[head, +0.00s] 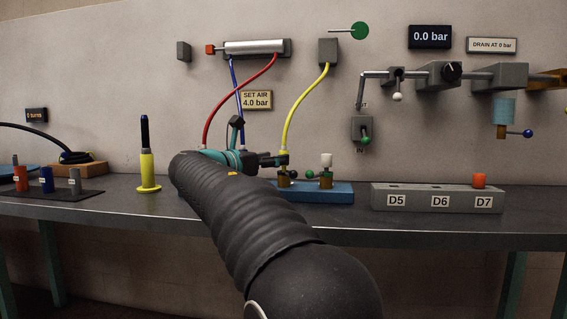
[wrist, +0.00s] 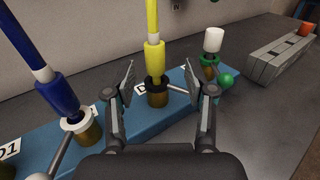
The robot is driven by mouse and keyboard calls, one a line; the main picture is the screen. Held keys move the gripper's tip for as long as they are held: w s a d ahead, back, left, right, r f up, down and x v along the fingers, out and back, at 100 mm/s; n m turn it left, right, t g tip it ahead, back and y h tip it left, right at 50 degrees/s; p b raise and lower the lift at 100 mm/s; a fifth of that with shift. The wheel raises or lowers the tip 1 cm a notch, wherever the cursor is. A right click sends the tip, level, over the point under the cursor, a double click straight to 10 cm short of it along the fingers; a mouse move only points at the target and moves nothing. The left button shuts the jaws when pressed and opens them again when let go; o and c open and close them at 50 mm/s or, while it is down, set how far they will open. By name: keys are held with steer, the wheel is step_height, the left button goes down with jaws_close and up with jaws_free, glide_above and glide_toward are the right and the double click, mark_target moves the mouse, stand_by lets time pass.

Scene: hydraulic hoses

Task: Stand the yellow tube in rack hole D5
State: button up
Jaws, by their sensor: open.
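A yellow tube (head: 294,108) hangs from a grey wall box and curves down to the blue block (head: 330,192). In the wrist view the yellow tube's thick lower end (wrist: 154,58) stands upright in a brass fitting with a black collar (wrist: 157,86). My gripper (wrist: 160,78) is open, one finger on each side of this end and apart from it; it also shows in the head view (head: 284,160). The grey rack (head: 415,204) at the right has labels D5, D6 and D7. Hole D5 (head: 396,187) looks empty.
An orange plug (head: 479,180) stands at D7. Beside the gripper are a blue hose end (wrist: 57,95) in a white-collared fitting and a white-capped fitting (wrist: 213,40) with a green ball handle. A yellow-and-blue upright cylinder (head: 148,170) stands at the left. The bench before the rack is clear.

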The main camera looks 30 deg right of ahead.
steer(key=shift+w+x, duration=0.1)
steer(key=shift+x, duration=1.2)
steer(key=shift+w+x, duration=0.15)
steer(key=shift+x, duration=1.2)
steer(key=shift+a+r, duration=0.15)
jaws_close()
